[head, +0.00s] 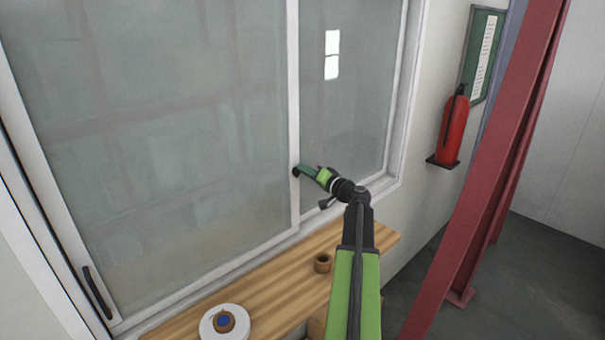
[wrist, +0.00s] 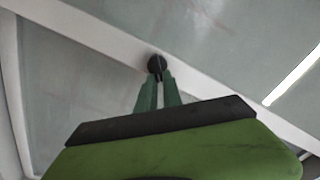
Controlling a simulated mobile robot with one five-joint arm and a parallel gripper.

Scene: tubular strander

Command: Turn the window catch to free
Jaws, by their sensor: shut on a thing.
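The window catch (wrist: 156,63) is a small dark round piece on the white upright bar between the two panes. In the head view the catch (head: 296,171) shows as a dark spot at the tip of my gripper (head: 305,171). The wrist view shows my green fingers (wrist: 157,88) close together, shut on the catch, with their tips at its lower edge. The fingers partly hide the catch, so which way it is turned cannot be told.
A dark handle (head: 97,292) is at the window's lower left. A red steel column (head: 490,170) and a fire extinguisher (head: 454,130) stand right.

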